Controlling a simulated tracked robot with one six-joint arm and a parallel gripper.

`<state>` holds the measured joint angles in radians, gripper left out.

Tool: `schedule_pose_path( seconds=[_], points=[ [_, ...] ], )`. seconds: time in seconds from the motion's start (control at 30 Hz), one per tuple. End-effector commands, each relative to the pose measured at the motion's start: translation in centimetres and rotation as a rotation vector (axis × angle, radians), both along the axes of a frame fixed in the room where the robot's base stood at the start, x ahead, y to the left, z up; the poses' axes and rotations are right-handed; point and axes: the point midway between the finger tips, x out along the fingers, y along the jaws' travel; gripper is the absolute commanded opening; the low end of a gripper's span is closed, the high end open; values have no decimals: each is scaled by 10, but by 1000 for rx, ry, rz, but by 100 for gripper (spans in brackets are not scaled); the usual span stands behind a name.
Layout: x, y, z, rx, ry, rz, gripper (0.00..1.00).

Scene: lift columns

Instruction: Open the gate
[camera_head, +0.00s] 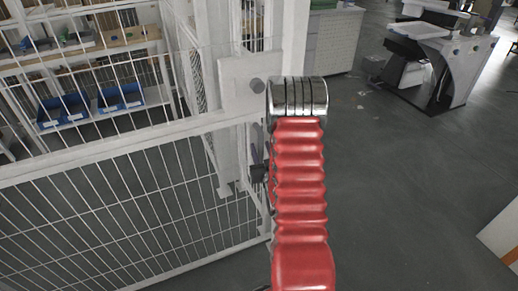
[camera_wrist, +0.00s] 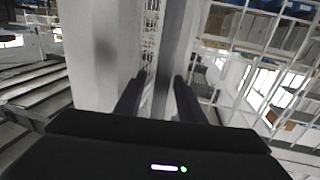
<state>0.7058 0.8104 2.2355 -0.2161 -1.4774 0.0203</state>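The gate is a white wire-mesh panel (camera_head: 130,215) in a pale frame at the left of the head view. A pale broad post (camera_wrist: 98,50) is left of the fingers. In the head view my red arm hides most of the gripper and part of the gate's right edge.
Behind the mesh are shelves with blue bins (camera_head: 120,97). A grey and white machine (camera_head: 440,60) and a white cabinet (camera_head: 335,40) stand at the back right. The grey floor (camera_head: 410,190) right of the gate is mostly clear. A white edge (camera_head: 500,235) shows at far right.

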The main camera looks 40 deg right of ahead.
Motion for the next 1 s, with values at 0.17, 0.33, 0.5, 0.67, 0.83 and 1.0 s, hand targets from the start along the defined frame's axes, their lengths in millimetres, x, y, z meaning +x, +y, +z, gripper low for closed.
schedule_pose_path(
  seconds=[0.17,0.33,0.5,0.67,0.83,1.0],
  points=[
    [2,2,0,0,0,4,31],
    [2,3,0,0,0,6,19],
    [2,3,0,0,0,6,8],
    [2,4,0,0,0,6,0],
    [2,4,0,0,0,6,0],
    [3,2,0,0,0,6,0]
  ],
)
